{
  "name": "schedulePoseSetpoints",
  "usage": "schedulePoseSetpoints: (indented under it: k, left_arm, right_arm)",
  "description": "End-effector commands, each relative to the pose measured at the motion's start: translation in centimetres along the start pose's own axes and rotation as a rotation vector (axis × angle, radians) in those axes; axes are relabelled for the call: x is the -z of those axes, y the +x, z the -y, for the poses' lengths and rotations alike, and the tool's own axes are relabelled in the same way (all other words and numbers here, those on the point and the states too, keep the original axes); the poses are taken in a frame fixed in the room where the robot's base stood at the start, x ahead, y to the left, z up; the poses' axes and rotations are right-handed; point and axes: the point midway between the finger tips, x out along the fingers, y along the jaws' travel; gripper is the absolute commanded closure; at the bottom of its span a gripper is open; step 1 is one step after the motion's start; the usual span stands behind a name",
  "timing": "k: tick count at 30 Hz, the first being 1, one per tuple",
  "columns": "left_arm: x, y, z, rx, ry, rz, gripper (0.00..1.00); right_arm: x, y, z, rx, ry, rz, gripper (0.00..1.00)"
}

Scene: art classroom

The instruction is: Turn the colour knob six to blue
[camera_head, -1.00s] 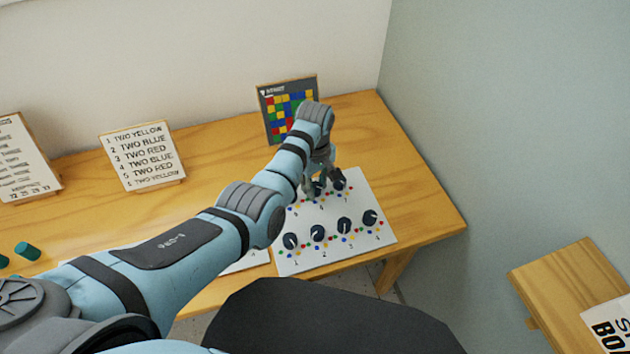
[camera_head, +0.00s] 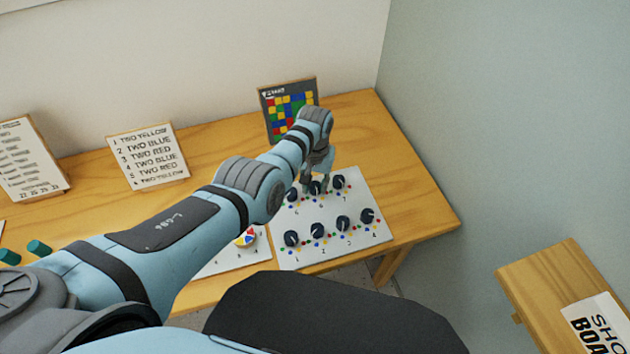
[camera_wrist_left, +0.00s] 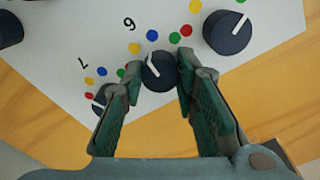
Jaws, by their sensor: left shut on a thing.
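Colour knob six (camera_wrist_left: 158,72) is a dark round knob with a white pointer line, beside the printed 6 in the left wrist view. Its pointer slants up and left, towards the gap between the yellow dot (camera_wrist_left: 134,47) and the blue dot (camera_wrist_left: 152,36). A green dot lies to the right of the blue one. My left gripper (camera_wrist_left: 168,76) is shut on this knob, one finger on each side. In the head view, the left gripper (camera_head: 317,184) is at the middle knob of the panel's back row. My right gripper is not in view.
The white panel (camera_head: 375,222) holds other knobs, with a front row nearer me and neighbours on both sides of knob six. A colour-grid board (camera_head: 290,104) and a list card (camera_head: 148,157) stand behind. Bare table (camera_head: 415,180) lies to the right.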

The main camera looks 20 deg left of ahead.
Motion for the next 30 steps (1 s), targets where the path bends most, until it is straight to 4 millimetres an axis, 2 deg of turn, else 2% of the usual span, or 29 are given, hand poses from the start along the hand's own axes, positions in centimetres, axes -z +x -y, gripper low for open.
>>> schedulePoseSetpoints:
  k: [6,13,30]
  left_arm:
    - [-0.04,0.02,0.03,0.0,0.164,0.003,1.0]
    - [0.0,0.02,-0.01,0.0,0.279,0.002,1.0]
    - [0.03,0.02,-0.04,0.0,0.335,0.002,1.0]
  right_arm:
    - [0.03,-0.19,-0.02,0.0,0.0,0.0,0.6]
    - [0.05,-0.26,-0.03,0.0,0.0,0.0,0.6]
    - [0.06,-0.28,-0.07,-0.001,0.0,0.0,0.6]
